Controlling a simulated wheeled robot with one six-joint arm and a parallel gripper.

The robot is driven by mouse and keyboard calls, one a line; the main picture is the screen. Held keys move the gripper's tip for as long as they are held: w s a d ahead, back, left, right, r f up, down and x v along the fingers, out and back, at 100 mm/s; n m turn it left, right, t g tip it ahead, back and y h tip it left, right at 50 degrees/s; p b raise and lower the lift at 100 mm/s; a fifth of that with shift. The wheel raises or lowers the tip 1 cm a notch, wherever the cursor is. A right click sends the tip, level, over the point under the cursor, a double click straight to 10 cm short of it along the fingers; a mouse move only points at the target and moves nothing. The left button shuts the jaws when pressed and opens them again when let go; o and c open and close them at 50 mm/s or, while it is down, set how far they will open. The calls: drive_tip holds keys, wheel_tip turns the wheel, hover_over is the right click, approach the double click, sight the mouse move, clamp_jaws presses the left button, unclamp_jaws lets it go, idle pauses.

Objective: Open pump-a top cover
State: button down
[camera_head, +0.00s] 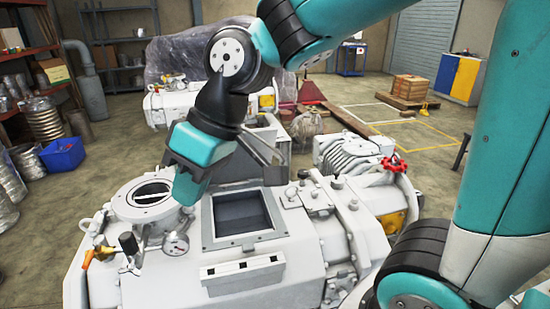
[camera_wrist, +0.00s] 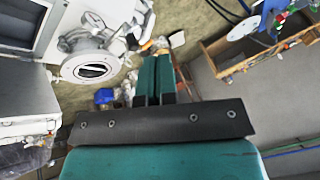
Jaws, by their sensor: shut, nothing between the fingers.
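Pump-a (camera_head: 300,255) is the large white machine in front of me. Its top has a rectangular framed opening (camera_head: 240,212) with a dark inside, so no cover lies over it. A grey tilted panel (camera_head: 262,147) stands behind the opening; I cannot tell for sure whether it is the raised top cover. The opening also shows at the upper left of the wrist view (camera_wrist: 22,22). My gripper (camera_head: 187,198) is shut and empty, above the pump between the round port and the opening. Its teal fingers point up in the wrist view (camera_wrist: 154,60).
A round port (camera_head: 152,195) sits left of the opening and a pressure gauge (camera_head: 176,244) in front of it. A red valve handwheel (camera_head: 394,163) is at the right. A second white machine (camera_head: 170,103) stands behind. Shelves (camera_head: 40,60) line the left wall.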

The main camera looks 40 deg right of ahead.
wheel_tip(320, 180, down, 7)
drive_tip(key=m+t+b, duration=0.1)
drive_tip(key=t+b, duration=0.1)
drive_tip(key=b, duration=0.1)
drive_tip(key=w+d+f+m+t+y+b, duration=0.1)
drive_tip(key=w+d+f+m+t+b, duration=0.15)
drive_tip(key=w+f+t+b, duration=0.2)
drive_tip(key=m+t+h+b, duration=0.9)
drive_tip(key=t+h+b, duration=0.3)
drive_tip(key=t+h, duration=0.3)
approach(274, 134)
drive_tip(key=shift+g+h, duration=0.7)
drive_tip(key=shift+g, duration=0.05)
drive_tip(key=x, duration=0.4)
drive_tip(key=a+r+x, duration=0.1)
drive_tip(key=x, duration=0.1)
drive_tip(key=shift+s, duration=0.1)
drive_tip(key=shift+p+x, duration=0.35)
drive_tip(key=shift+x, duration=0.45)
drive_tip(key=shift+f, duration=0.15)
